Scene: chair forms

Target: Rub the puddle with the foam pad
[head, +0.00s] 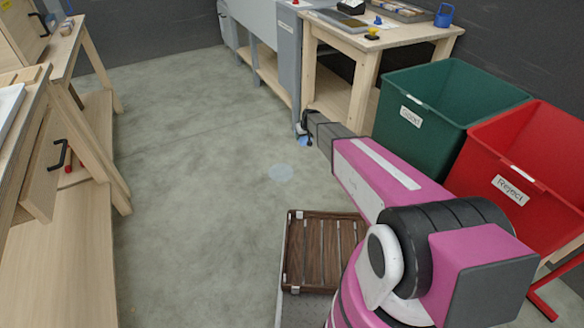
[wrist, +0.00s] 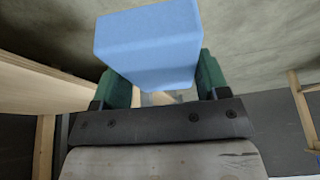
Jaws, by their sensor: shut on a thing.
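The puddle (head: 281,173) is a small pale-blue round patch on the grey floor in the middle of the head view. My gripper (head: 303,134) is small and far off there, up and to the right of the puddle. The foam pad (wrist: 150,42) is a light-blue block between my green fingers in the wrist view, and my gripper (wrist: 160,76) is shut on it. A bit of the pad also shows in the head view (head: 303,142) below my gripper. In the picture the pad is apart from the puddle; its height above the floor is hard to tell.
A green bin (head: 440,112) and a red bin labelled Reject (head: 530,160) stand at right. Wooden benches (head: 62,240) line the left. A worktable (head: 392,38) and a grey machine (head: 268,28) stand behind. A slatted wooden tray (head: 320,250) is in front. Floor around the puddle is clear.

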